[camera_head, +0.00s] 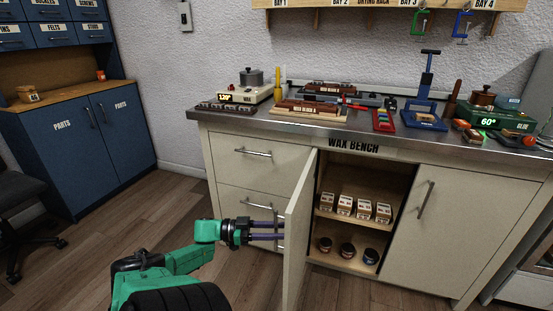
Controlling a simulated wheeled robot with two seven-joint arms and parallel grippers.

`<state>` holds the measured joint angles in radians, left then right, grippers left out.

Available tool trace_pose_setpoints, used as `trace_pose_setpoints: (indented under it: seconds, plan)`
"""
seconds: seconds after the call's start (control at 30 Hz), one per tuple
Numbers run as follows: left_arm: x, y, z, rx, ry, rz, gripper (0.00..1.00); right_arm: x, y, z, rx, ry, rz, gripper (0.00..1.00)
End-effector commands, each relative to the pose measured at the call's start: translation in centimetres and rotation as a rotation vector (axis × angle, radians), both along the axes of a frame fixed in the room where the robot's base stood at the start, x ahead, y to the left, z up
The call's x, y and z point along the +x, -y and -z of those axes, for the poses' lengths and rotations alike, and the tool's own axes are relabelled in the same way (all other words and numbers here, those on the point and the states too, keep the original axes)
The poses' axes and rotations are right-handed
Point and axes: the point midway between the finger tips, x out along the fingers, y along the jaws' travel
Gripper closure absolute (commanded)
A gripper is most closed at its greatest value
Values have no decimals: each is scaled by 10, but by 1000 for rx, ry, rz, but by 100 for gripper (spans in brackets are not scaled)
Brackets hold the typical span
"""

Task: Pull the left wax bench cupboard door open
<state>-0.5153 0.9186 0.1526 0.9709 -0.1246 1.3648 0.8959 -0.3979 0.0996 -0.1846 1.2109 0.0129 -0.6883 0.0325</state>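The left wax bench cupboard door (299,225) is cream and stands swung out into the room, with its inner face toward me. Its outer face and handle are hidden. My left gripper (277,231) reaches from the left to the outer side of this door. Its two purple fingers show a gap, but their tips disappear behind the door's free edge, so I cannot tell whether they hold the handle. The wax bench (353,146) shows its open compartment, with several small boxes (361,209) on the shelf and dark jars (347,251) below. My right gripper is not in view.
The right cupboard door (432,222) is shut. Drawers (253,160) left of the opening are shut. The steel worktop (231,117) carries tools, wax blocks and a pot. A blue cabinet (95,140) and a dark chair (24,205) stand left. Wooden floor (135,235) lies clear between.

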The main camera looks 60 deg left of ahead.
Motion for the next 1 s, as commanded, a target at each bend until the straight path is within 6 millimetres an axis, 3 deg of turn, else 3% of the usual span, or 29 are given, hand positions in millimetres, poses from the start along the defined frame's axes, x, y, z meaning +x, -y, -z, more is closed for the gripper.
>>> trace_pose_setpoints:
  seconds: [0.3, 0.47, 0.57, 0.77, 0.9, 1.0]
  plan:
    - [0, -1, -1, 0, 2, -1, 55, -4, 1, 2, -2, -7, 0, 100]
    - [-11, -9, 0, -1, 1, -3, 55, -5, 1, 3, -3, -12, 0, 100]
    - [-27, -19, 0, 1, -1, -5, 55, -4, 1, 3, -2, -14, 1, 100]
    - [-73, -50, 4, 3, -3, -5, 55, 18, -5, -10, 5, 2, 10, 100]
    - [-103, -70, 5, 3, -1, -3, 55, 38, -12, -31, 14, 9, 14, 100]
    - [-113, -76, 3, 1, 2, -3, 55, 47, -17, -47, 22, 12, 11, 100]
